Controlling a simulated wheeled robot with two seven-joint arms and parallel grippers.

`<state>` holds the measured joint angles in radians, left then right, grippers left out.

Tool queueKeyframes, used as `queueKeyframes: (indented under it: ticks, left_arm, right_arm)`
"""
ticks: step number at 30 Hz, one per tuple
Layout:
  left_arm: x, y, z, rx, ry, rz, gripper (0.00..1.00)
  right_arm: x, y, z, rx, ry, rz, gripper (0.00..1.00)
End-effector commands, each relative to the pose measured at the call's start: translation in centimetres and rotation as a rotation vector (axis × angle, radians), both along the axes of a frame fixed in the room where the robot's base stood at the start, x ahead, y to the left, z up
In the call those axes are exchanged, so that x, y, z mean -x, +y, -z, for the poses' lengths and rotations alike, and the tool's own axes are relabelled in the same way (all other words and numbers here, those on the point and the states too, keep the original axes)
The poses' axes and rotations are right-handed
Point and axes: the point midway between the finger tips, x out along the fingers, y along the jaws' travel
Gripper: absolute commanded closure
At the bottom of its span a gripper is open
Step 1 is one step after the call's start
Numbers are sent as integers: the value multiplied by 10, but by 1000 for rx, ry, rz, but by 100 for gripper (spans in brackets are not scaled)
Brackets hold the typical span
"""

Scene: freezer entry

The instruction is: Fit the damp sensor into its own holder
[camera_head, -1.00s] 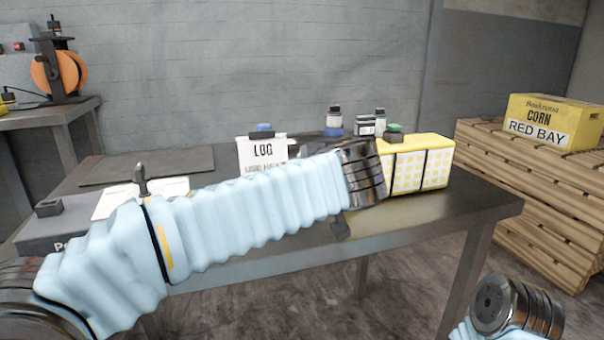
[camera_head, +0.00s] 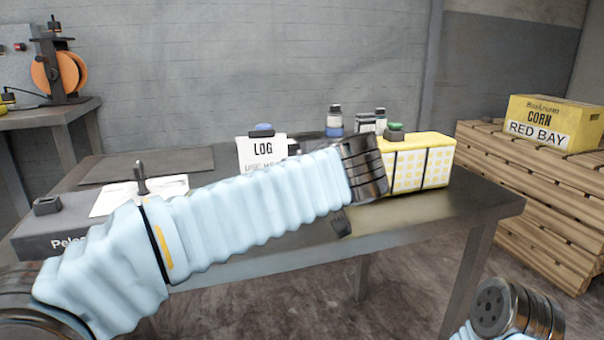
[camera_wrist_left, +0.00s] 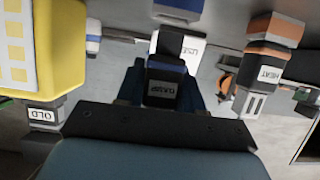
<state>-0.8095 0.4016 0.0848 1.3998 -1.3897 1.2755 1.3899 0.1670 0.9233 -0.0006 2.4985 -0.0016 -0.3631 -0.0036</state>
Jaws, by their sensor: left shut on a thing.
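In the left wrist view my left gripper (camera_wrist_left: 163,90) is shut on a small dark block with a blue band and a white label that seems to read DAMP, the damp sensor (camera_wrist_left: 165,72). A white card or block with dark lettering (camera_wrist_left: 190,48) shows just beyond it; I cannot tell whether they touch. A similar sensor with an orange band, labelled HEAT (camera_wrist_left: 265,72), stands to its right. A grey piece labelled OLD (camera_wrist_left: 42,112) is at the left. In the head view my left forearm hides the gripper and sensor. I cannot make out the damp sensor's holder. My right gripper is out of view.
A yellow box with white grids (camera_head: 425,162) sits right on the dark table (camera_head: 440,212). Behind the forearm stand a LOG sign (camera_head: 262,153), a blue-based bottle (camera_head: 334,120) and a green-topped item (camera_head: 395,131). A grey case (camera_head: 60,235) lies at left.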

Motion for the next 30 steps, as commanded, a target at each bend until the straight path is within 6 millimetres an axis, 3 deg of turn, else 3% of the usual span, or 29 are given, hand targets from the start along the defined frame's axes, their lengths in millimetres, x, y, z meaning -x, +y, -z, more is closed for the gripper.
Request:
queueKeyframes:
  ticks: [30]
  left_arm:
    - [0, 0, 0, -1, 0, 0, 93]
  right_arm:
    - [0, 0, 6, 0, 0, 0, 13]
